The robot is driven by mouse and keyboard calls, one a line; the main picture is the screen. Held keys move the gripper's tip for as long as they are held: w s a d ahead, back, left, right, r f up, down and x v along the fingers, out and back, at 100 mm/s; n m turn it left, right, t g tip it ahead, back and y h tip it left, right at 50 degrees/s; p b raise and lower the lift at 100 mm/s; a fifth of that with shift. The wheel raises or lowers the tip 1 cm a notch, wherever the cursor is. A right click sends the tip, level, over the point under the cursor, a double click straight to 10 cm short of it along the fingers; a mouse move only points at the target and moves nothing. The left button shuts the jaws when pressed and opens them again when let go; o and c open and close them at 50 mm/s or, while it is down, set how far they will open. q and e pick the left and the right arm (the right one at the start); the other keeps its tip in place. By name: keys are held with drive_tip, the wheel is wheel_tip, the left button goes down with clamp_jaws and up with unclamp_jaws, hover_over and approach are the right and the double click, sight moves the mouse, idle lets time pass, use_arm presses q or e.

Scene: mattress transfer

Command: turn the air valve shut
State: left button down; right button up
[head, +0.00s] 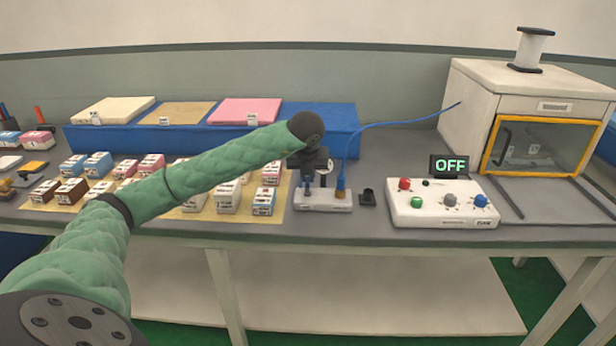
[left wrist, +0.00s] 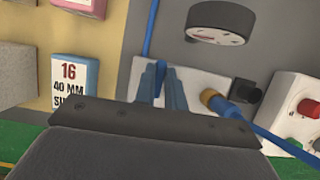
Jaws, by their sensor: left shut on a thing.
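The air valve sits on a small white block (head: 322,203) on the bench, which also shows in the left wrist view (left wrist: 200,88). A brass fitting (head: 341,187) with a blue hose (head: 347,150) stands at the block's right side. My left gripper (head: 314,184) is over the block's left part, pointing down. In the left wrist view its fingers (left wrist: 162,88) are shut on a thin blue piece (left wrist: 161,70), which looks like the valve's handle. The fingers hide most of it, so its angle cannot be told. My right gripper is not in view.
A round gauge (left wrist: 216,24) stands close behind the block. A small black holder (head: 367,197) and a white control box (head: 442,204) with coloured knobs are to the right. Its display (head: 450,165) reads OFF. Several small labelled boxes (head: 229,197) stand to the left.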

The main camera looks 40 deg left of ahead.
use_arm(q)
drive_tip(key=c, duration=1.5)
unclamp_jaws()
drive_tip(key=shift+o, duration=0.2)
drive_tip(key=shift+r, duration=0.1)
